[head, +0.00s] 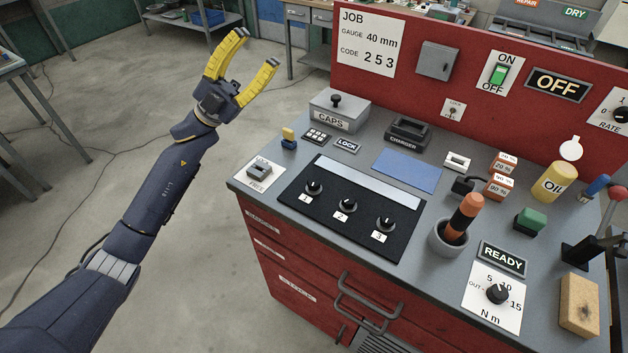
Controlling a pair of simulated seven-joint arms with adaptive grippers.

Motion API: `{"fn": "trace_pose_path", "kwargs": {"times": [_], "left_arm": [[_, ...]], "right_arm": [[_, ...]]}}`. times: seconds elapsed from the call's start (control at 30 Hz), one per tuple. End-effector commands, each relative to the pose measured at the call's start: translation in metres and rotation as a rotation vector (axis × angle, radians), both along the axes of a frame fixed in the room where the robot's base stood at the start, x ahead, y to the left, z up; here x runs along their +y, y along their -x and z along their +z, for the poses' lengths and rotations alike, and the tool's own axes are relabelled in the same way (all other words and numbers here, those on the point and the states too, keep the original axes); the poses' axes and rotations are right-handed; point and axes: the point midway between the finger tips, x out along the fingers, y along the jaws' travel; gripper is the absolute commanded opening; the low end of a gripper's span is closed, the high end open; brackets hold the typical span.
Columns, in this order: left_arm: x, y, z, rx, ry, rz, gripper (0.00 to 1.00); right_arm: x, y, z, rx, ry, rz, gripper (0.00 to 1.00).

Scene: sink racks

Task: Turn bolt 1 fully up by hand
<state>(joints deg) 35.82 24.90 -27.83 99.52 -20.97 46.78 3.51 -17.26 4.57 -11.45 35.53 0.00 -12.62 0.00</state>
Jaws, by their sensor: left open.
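The bolt labelled 1 (314,187) is a dark round knob-like head at the left end of a black panel (345,232) on the workbench. Bolts labelled 2 (348,205) and 3 (386,223) stand in the same row to its right. My left gripper (257,48) has yellow fingers spread apart with nothing between them. It is in the air off the bench's left side, up and left of bolt 1 in the picture and well apart from it. My right gripper is not in view.
A grey CAPS box (335,118), a small keypad (317,136) and a LOCK/FREE switch plate (259,173) lie near bolt 1. A pot with an orange-handled tool (461,219) stands right of the panel. The red back board (463,50) rises behind.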

Motion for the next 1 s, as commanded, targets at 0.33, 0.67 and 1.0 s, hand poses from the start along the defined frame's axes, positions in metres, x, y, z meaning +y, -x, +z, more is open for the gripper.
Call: {"fn": "trace_pose_path", "kwargs": {"times": [0.33,0.67,1.0], "left_arm": [[-0.148,0.111,0.009,-0.808,-0.395,-0.149,0.48],[-0.191,0.157,-0.065,-1.549,-0.739,-0.393,0.48],[-0.148,0.115,-0.115,-2.135,-1.104,-0.756,0.48]], "right_arm": [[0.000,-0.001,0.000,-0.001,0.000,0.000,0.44],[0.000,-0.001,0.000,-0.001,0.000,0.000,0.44],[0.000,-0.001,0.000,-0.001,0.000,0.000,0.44]]}}
